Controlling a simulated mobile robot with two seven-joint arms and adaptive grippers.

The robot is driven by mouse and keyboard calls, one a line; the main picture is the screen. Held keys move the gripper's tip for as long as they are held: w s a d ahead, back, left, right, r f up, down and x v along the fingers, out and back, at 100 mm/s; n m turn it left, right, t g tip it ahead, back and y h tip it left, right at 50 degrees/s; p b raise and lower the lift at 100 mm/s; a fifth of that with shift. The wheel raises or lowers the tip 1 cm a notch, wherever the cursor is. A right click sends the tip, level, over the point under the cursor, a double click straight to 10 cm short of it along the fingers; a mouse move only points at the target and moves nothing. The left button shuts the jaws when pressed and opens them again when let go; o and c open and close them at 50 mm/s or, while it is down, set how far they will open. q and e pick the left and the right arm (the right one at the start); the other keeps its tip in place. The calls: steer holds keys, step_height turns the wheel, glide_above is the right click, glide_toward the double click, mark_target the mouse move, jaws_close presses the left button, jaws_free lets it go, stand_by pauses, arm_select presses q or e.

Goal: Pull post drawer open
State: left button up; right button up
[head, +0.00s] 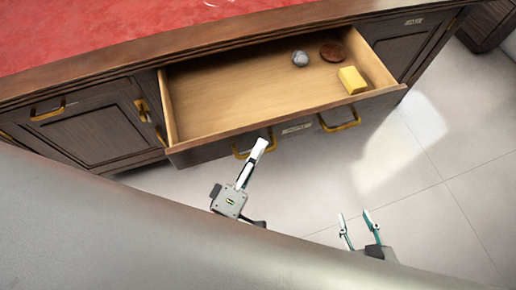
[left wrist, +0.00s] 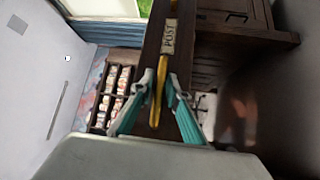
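The post drawer (head: 245,98) is pulled well out of the desk in the head view. Its front carries two brass handles and a label plate, which reads POST (left wrist: 170,37) in the left wrist view. My left gripper (head: 260,146) is at the left brass handle (head: 240,154). In the left wrist view its fingers (left wrist: 160,88) close in on both sides of this handle (left wrist: 158,92); the exact contact is hard to see. The right brass handle (head: 340,122) is free. My right gripper (head: 358,216) is open and empty, low in front of the desk.
In the drawer lie a grey ball (head: 300,58), a brown round thing (head: 331,51) and a yellow block (head: 352,80). A closed cabinet door (head: 88,128) is at left, another (head: 400,43) at right. The tiled floor (head: 440,130) at right is clear.

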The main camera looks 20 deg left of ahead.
arm_select(q)
steer(key=shift+s, duration=0.15)
steer(key=shift+s+a+f, duration=0.1)
steer(key=shift+s, duration=0.2)
steer(key=v, duration=1.1)
steer(key=shift+s, duration=0.15)
